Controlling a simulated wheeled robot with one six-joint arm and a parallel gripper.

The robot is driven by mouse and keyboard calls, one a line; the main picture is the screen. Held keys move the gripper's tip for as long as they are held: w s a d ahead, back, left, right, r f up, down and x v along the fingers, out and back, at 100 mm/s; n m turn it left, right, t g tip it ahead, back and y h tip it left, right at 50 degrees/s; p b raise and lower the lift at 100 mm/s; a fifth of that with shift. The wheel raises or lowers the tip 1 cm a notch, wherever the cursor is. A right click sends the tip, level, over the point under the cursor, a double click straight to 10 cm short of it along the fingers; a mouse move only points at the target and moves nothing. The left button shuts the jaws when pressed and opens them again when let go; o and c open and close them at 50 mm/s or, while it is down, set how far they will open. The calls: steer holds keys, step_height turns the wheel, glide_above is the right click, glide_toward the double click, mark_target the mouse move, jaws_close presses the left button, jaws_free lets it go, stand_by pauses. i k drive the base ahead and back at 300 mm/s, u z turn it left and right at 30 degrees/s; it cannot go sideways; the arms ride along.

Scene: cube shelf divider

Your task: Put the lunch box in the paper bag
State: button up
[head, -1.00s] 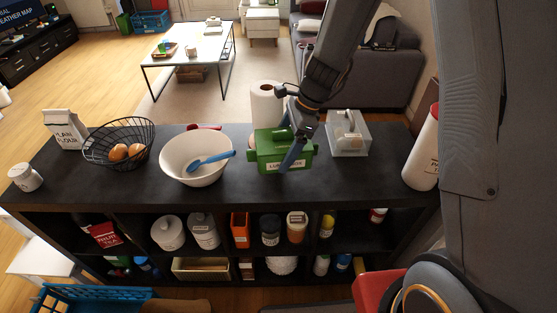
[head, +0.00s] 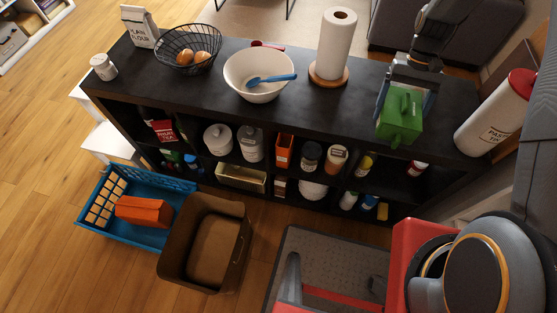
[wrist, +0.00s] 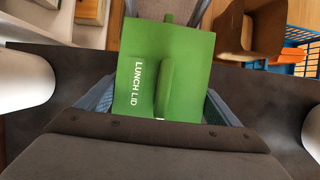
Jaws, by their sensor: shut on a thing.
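The green lunch box (head: 401,122) is in my gripper (head: 405,98), at the right end of the dark shelf top, near its front edge. I cannot tell its exact height above the top. In the wrist view the lunch box (wrist: 168,70) shows its lid, marked "LUNCH LID", between my gripper's blue-grey fingers (wrist: 160,100). The brown paper bag (head: 240,215) stands open on the floor in front of the shelf, left of my base, with nothing seen inside. The bag (wrist: 235,30) also shows at the top of the wrist view.
A blue crate (head: 120,243) with an orange item stands left of the bag. A bowl (head: 262,77), a wire basket (head: 188,50), a paper towel roll (head: 337,45) and a white canister (head: 490,120) stand on the shelf top.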

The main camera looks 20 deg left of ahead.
mark_target(209, 263)
steer(key=z, duration=0.6)
steer(key=k, duration=0.75)
steer(key=z, duration=1)
steer(key=k, duration=2)
steer(key=u, duration=0.8)
steer(key=k, duration=0.5)
steer(key=u, duration=0.35)
